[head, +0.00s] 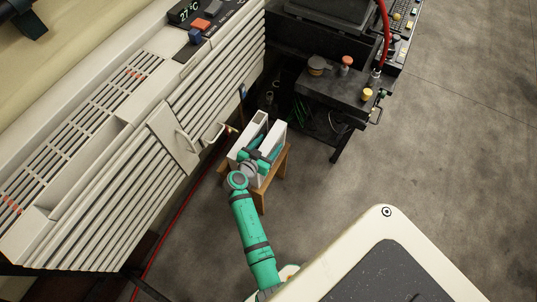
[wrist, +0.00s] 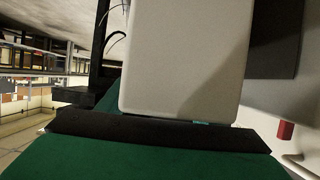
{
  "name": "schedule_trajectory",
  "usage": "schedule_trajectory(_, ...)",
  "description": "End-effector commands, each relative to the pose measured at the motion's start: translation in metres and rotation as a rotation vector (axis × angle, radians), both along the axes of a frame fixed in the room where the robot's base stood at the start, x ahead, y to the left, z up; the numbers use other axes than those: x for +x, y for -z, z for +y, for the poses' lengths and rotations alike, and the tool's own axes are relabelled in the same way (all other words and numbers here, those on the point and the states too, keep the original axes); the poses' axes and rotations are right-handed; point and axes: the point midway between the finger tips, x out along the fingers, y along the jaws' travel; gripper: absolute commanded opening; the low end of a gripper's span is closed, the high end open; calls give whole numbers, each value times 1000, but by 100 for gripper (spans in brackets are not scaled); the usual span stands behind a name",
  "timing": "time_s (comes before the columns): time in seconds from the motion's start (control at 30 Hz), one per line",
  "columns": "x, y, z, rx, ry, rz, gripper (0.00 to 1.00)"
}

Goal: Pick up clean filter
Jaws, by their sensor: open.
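Two pale, upright box-like pieces stand side by side on a small wooden stool (head: 283,166), a left one (head: 247,138) and a right one (head: 274,136). They look like filters, but I cannot tell which is the clean one. My gripper (head: 262,156) is open at these pieces, partly hiding them. In the wrist view a plain pale panel (wrist: 183,60) stands close in front of my gripper's dark finger edge (wrist: 150,128).
A large cream louvred unit (head: 140,150) with a small handled door (head: 173,138) stands left of the stool. A red hose (head: 170,225) runs along the floor. The grey floor (head: 450,150) at right is clear.

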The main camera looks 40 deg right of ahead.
Motion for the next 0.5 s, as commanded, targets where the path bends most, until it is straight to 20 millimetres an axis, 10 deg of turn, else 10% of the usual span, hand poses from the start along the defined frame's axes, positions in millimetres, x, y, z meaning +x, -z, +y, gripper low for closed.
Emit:
schedule_trajectory(0.17,1,0,2,0,-4,-1,59)
schedule_trajectory(0.4,1,0,2,0,-4,0,4)
schedule_trajectory(0.5,1,-1,1,-1,-2,-1,0)
